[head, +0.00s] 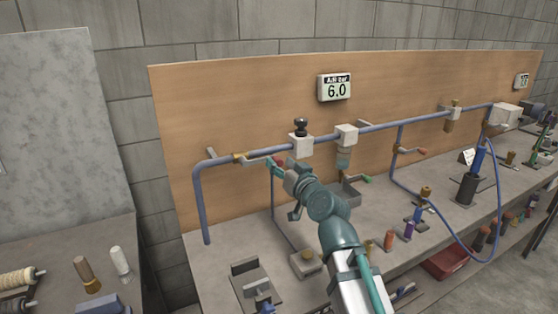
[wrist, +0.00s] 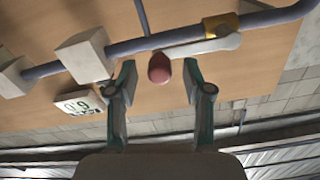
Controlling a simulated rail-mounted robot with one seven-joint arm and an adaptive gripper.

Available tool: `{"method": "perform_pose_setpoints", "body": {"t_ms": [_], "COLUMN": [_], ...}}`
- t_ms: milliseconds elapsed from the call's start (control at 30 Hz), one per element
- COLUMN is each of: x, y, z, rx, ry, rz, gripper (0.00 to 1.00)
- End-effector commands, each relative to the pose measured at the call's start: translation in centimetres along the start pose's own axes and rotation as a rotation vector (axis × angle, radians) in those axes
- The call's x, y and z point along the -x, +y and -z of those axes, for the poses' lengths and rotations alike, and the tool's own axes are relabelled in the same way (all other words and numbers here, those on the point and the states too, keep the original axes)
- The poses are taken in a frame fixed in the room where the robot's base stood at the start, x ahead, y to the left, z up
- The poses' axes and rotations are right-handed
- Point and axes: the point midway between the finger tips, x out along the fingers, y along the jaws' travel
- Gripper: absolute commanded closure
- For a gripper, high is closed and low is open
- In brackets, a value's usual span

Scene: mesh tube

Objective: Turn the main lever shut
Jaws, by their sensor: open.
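The main lever (wrist: 195,47) is a pale grey bar with a red knob (wrist: 159,68) at its end. It pivots on a brass valve (wrist: 221,25) on the blue pipe and lies nearly along the pipe. In the head view the lever (head: 257,159) runs right from the brass valve (head: 239,158), with its knob end by my gripper (head: 279,168). In the wrist view my open gripper (wrist: 159,82) has a finger on each side of the red knob, with gaps showing. Whether the knob is at fingertip depth, I cannot tell.
The blue pipe (head: 222,161) crosses the wooden board (head: 230,105). A white block with a black knob (head: 300,140) and another white block (head: 346,136) sit on it near my arm. A display (head: 335,87) reads 6.0.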

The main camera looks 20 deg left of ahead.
Motion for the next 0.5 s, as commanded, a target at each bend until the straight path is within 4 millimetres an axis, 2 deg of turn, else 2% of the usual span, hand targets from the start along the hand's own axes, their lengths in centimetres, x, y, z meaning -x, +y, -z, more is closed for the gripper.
{"method": "perform_pose_setpoints", "body": {"t_ms": [33,167,500], "x": [-0.76,-1.52,-1.71], "y": [0.01,0.01,0.02], "z": [0.17,0.07,-0.03], "rx": [-0.001,-0.001,-0.001], "ry": [0.000,0.000,0.000], "rz": [0.000,0.000,0.000], "gripper": [0.49,0.49,0.49]}}
